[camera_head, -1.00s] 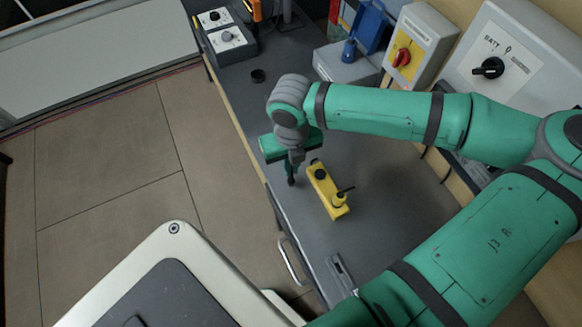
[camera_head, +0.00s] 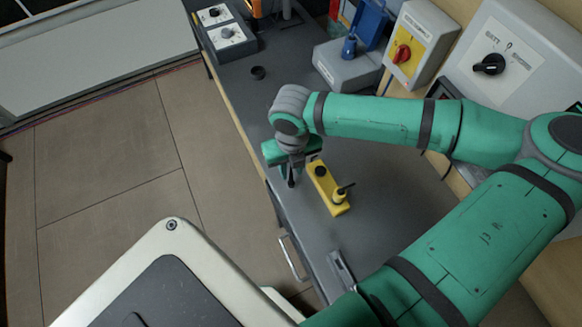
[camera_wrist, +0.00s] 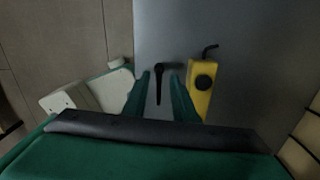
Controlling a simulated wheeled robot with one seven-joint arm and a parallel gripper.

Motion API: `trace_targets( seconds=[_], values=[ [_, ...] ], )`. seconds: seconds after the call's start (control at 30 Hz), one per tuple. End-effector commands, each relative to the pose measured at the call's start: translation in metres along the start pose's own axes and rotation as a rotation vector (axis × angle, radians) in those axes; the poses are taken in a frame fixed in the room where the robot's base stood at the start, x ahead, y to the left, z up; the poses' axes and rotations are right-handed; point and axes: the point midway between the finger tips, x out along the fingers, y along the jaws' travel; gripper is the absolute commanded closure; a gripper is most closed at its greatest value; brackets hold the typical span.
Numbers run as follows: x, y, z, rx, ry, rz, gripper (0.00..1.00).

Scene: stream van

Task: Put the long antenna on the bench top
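A black antenna (camera_wrist: 159,85) shows between my fingers in the wrist view, with a thicker, bent-looking end at the top and a narrower end toward my palm. My gripper (camera_wrist: 161,76) is open over the bench top (camera_wrist: 160,22); gaps show between the antenna and both fingers. In the head view my gripper (camera_head: 291,178) points down near the bench's left edge, left of a yellow box (camera_head: 323,183). A dark tip shows beneath it there; most of the antenna is hidden. I cannot tell whether the antenna touches the bench.
The yellow box, with a dark knob and a short black bent antenna (camera_head: 345,188), stands close to the right of my gripper. A grey box (camera_head: 347,68) and switch boxes line the right side. Bare bench surrounds the yellow box.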

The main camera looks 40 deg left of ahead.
Motion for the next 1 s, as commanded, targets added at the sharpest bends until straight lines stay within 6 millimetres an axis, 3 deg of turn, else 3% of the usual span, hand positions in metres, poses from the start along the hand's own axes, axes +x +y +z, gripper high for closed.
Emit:
trace_targets(
  seconds=[0.23,0.7,1.0],
  values=[
    [-0.017,-0.001,0.001,0.001,-0.002,-0.001,0.75],
    [-0.104,0.002,0.002,-0.005,-0.002,-0.001,0.75],
    [-0.123,0.002,0.001,-0.004,0.0,0.0,0.75]
  ],
)
